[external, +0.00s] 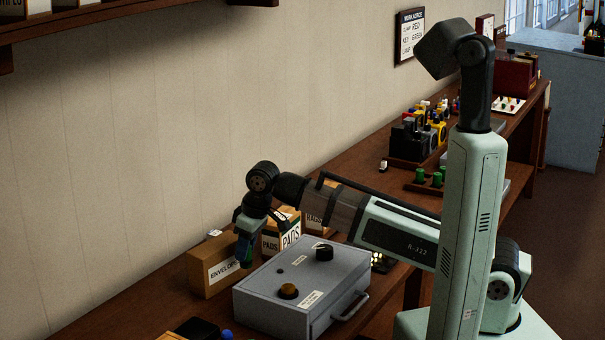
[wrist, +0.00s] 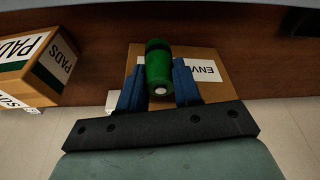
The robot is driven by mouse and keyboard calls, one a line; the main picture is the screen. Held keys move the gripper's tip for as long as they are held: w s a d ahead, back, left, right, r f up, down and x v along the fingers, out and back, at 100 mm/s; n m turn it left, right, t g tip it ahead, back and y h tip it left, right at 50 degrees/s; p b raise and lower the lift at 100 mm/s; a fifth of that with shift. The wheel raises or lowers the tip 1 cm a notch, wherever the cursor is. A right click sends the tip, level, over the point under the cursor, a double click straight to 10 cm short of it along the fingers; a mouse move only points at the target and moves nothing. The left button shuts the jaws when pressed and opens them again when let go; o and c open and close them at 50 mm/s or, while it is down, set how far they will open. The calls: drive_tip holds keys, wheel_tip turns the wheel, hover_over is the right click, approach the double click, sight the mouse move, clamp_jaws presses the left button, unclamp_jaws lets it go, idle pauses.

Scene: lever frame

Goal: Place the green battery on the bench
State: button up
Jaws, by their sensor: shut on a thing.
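My gripper (wrist: 159,84) is shut on the green battery (wrist: 158,62), which sits between its two blue fingers in the wrist view. In the external view the gripper (external: 246,236) hangs down, with the battery's green end (external: 246,261) showing at its lower tip. The battery appears above the bench, in front of the envelopes box; the exact gap cannot be told. The brown wooden bench (external: 345,175) runs along the wall, and its surface also shows in the wrist view (wrist: 270,70).
A cardboard envelopes box (external: 207,268) stands just behind the gripper. A pads box (external: 283,234) is beside it. A grey metal box with knobs (external: 262,290) is close on the right. Several green batteries (external: 428,177) stand on a tray farther along the bench.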

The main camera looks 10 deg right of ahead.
sight(246, 268)
drive_tip(key=shift+f, duration=3)
drive_tip(key=shift+f, duration=0.15)
drive_tip(key=o, duration=1.1)
drive_tip(key=v, duration=1.2)
drive_tip(key=shift+o, duration=0.3)
